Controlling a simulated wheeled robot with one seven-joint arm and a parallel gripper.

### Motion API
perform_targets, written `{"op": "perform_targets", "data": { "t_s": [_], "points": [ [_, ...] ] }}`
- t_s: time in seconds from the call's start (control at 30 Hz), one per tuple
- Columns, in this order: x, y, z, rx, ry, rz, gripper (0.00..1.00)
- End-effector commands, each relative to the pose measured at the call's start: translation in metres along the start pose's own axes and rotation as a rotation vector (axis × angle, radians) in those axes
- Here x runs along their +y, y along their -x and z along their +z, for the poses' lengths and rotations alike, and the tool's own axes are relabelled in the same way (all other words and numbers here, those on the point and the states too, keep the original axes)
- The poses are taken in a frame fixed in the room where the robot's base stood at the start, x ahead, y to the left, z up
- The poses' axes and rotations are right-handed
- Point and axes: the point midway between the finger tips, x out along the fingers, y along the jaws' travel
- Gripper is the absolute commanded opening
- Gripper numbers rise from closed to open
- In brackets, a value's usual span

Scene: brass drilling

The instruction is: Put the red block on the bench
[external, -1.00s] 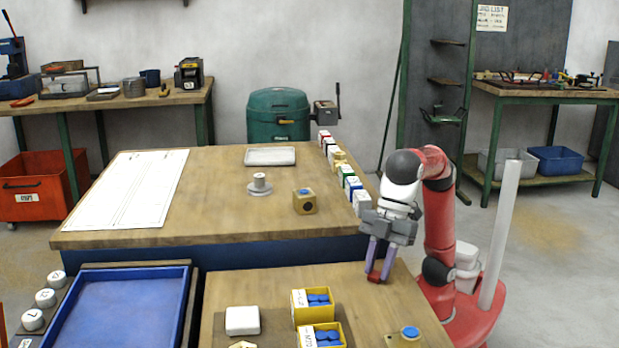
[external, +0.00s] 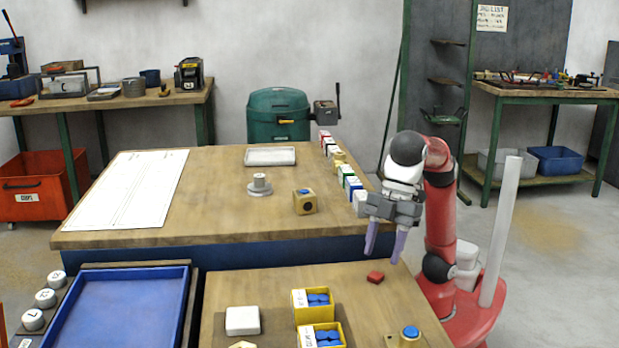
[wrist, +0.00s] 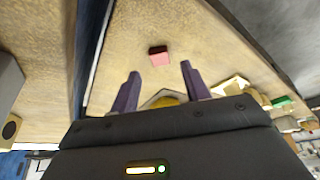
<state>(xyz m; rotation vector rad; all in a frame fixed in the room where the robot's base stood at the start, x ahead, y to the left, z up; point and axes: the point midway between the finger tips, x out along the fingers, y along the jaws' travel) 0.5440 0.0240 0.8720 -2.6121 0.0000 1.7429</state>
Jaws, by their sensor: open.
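The red block (external: 375,277) lies on the near wooden bench (external: 262,283), close to its back right part. It also shows in the wrist view (wrist: 159,56), ahead of and between the fingertips. My gripper (external: 384,250) is open and empty. It hangs above the block, with its purple fingers apart and clear of it. The fingers also show in the wrist view (wrist: 158,80).
Yellow bins (external: 313,304) with blue parts and a white block (external: 242,320) stand on the near bench. A brass piece with a blue top (external: 410,335) is at its right. A blue tray (external: 120,310) lies left. The larger table (external: 225,190) stands behind.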

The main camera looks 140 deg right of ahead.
Motion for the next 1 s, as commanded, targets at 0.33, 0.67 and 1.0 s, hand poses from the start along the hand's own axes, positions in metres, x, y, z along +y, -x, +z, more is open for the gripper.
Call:
{"op": "perform_targets", "data": {
  "t_s": [0.33,0.67,1.0],
  "points": [
    [-0.001,0.071,-0.002,0.002,0.001,0.000,0.47],
    [0.000,0.083,0.000,0.000,0.001,0.001,0.47],
    [-0.003,0.097,0.014,0.024,0.047,0.049,0.47]
  ]
}}
